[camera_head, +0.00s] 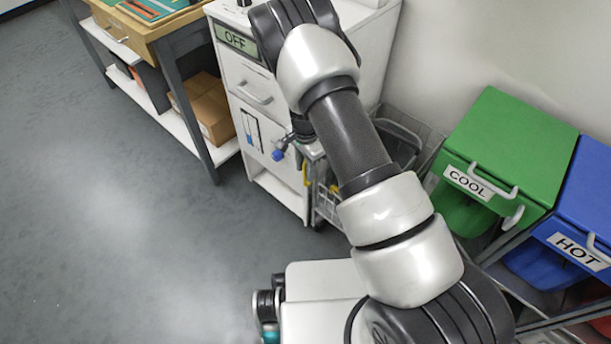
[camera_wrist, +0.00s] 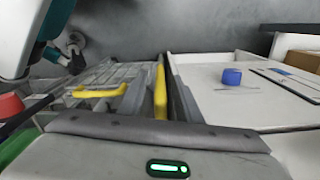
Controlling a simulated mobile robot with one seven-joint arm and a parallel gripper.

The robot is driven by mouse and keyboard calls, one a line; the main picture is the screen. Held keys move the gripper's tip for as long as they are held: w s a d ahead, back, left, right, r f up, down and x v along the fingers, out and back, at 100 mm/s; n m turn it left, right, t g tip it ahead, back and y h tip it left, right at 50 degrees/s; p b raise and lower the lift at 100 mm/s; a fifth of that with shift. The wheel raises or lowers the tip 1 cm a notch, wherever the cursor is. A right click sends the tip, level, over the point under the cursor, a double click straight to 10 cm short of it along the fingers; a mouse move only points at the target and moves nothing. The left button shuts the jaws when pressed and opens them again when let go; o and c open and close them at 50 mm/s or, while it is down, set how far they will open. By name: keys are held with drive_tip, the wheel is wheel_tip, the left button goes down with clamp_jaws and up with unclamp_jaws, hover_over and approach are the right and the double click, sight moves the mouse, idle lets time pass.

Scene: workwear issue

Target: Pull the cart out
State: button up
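The cart (camera_head: 325,190) is a grey wire-basket cart in the gap between the white cabinet and the bins. In the head view most of it is behind my arm. In the wrist view its wire basket (camera_wrist: 115,75) shows at the left of centre, with a yellow handle (camera_wrist: 100,91) and an upright yellow bar (camera_wrist: 160,95). My gripper (camera_head: 302,130) is over the cart's front end, beside the cabinet. In the wrist view its grey body with a green light fills the bottom edge. Its fingertips are not distinct, so I cannot tell whether it touches the cart.
The white cabinet (camera_head: 256,110), with an OFF display and a blue knob (camera_head: 278,155), stands close left of the cart. A green COOL bin (camera_head: 515,135) and a blue HOT bin (camera_head: 590,210) are at the right. A workbench (camera_head: 180,45) is further left. Open grey floor lies in front.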

drive_tip(key=shift+f, duration=1.35)
clamp_jaws()
drive_tip(key=shift+s+a, duration=0.1)
drive_tip(key=shift+s, duration=0.05)
